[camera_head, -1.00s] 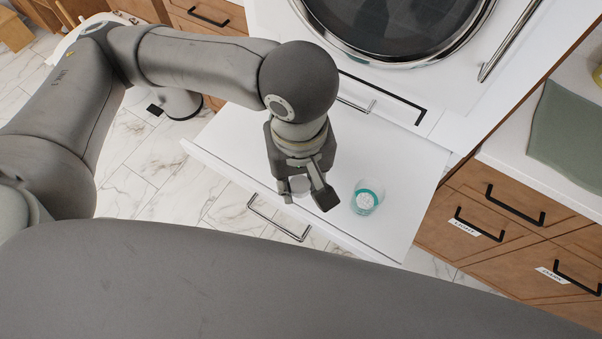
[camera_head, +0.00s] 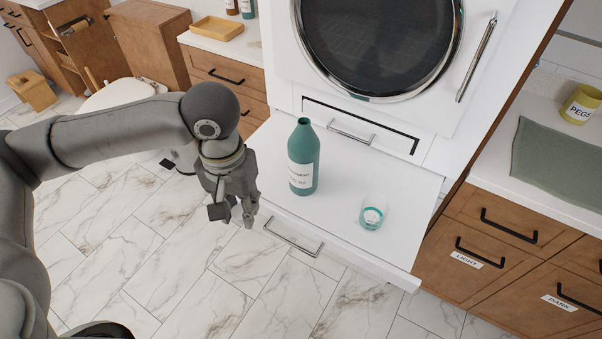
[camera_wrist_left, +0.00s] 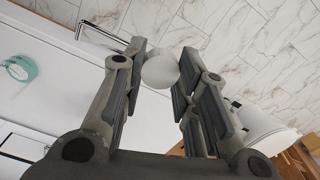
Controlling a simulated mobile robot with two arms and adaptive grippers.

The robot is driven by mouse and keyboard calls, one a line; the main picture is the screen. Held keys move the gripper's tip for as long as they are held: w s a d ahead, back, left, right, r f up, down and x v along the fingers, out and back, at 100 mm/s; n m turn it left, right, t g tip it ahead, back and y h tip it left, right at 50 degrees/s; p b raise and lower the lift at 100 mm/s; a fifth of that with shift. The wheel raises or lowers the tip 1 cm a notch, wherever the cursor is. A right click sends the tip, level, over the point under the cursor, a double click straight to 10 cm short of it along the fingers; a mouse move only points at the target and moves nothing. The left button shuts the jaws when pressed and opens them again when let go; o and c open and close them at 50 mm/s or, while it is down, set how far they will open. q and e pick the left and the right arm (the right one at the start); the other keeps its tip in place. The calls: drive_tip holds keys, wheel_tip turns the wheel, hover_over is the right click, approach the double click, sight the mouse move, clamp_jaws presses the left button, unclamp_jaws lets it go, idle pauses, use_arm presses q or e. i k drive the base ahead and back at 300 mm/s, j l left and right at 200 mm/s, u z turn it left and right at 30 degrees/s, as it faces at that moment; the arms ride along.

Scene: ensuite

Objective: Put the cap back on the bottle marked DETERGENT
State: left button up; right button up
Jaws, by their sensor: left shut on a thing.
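A teal bottle (camera_head: 303,172) with a white label stands upright on the white pull-out shelf (camera_head: 345,185) under the round-doored machine. The label's text is too small to read surely. No cap shows on its narrow neck. My left gripper (camera_head: 233,212) is just left of the bottle, apart from it, beyond the shelf's front left edge and over the floor. In the left wrist view its fingers (camera_wrist_left: 158,85) are shut on a rounded white cap (camera_wrist_left: 160,70). The cap is not clear in the head view. My right gripper is not in view.
A clear cup (camera_head: 373,214) with a teal band stands on the shelf right of the bottle; it also shows in the left wrist view (camera_wrist_left: 17,71). A handle (camera_head: 291,238) sticks out from the shelf front. A counter with a green mat (camera_head: 565,150) is at right.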

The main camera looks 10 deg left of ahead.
sight(304, 144)
drive_tip(key=u, duration=1.2)
drive_tip(key=k+l, duration=0.2)
drive_tip(key=l, duration=0.2)
drive_tip(key=k+l, duration=0.15)
drive_tip(key=l, duration=0.25)
drive_tip(key=k+l, duration=0.2)
drive_tip(key=l, duration=0.2)
